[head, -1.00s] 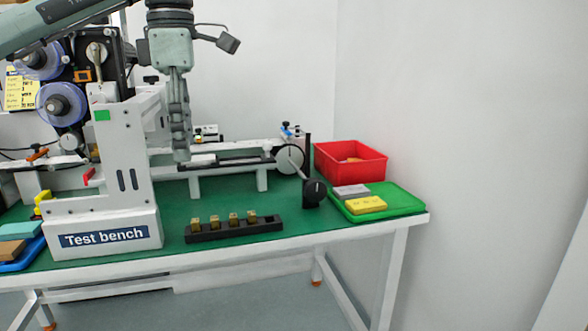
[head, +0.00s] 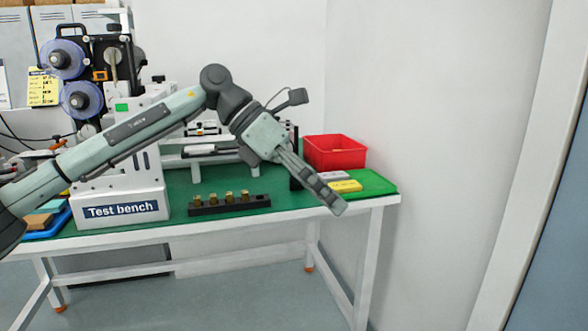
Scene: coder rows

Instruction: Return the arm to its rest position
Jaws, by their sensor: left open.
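My left arm comes in from the left and reaches across the front of the test bench. My left gripper (head: 333,200) points down and to the right, in front of the table's right part. It is seen edge-on, open, with nothing visible in it. It overlaps the green tray (head: 377,182) in the picture and hides part of the items near it. My right gripper is not in view.
The table (head: 240,222) holds the test bench machine (head: 120,180), a black rack (head: 230,206) with several brass pieces, a red bin (head: 335,152) and a yellow block (head: 345,186). A white wall stands at right. The floor in front is clear.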

